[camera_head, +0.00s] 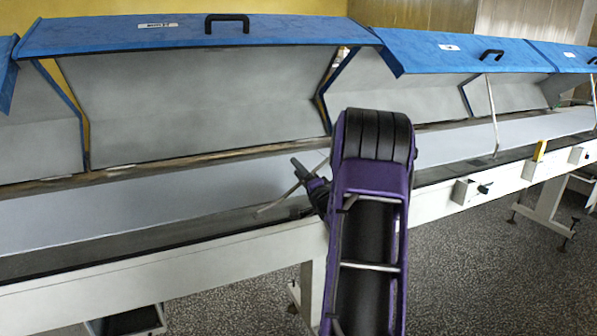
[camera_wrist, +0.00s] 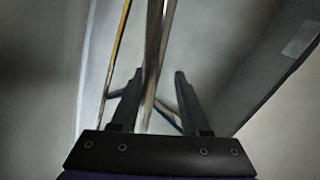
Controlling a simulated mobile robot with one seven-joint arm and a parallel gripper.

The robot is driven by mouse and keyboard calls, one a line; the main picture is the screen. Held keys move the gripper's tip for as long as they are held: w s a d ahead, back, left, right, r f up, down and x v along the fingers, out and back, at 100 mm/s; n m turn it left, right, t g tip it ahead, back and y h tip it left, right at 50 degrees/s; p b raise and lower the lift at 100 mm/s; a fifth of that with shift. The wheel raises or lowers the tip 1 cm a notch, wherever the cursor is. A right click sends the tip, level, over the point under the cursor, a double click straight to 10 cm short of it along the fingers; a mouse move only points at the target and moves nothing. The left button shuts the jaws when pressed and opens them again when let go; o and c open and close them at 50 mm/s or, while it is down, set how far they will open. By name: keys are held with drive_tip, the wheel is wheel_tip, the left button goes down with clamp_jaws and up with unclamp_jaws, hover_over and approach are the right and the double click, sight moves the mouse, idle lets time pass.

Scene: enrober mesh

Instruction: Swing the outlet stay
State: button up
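A thin pale rod (camera_head: 278,203), which looks like a stay, runs slantwise beside my gripper (camera_head: 303,174) in the head view, in front of the left raised blue cover (camera_head: 120,36). My gripper is dark and partly hidden behind my purple arm. In the wrist view, a blurred grey-brown rod (camera_wrist: 154,50) passes between the two fingers of my gripper (camera_wrist: 158,73), nearer the left one. The fingers stand apart, with a clear gap to the right finger. Whether the rod touches the left finger, I cannot tell. The rod's upper end is hidden in the head view.
Another blue cover (camera_head: 450,53) stands raised to the right, with a pale upright stay (camera_head: 493,118) under it. A third cover (camera_head: 570,56) is farther right. The long white machine frame (camera_head: 180,270) crosses the view. Speckled floor (camera_head: 455,275) is clear in front.

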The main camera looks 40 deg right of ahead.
drive_tip(key=v, duration=1.7)
drive_tip(key=shift+s, duration=0.2)
drive_tip(key=shift+w, duration=0.1)
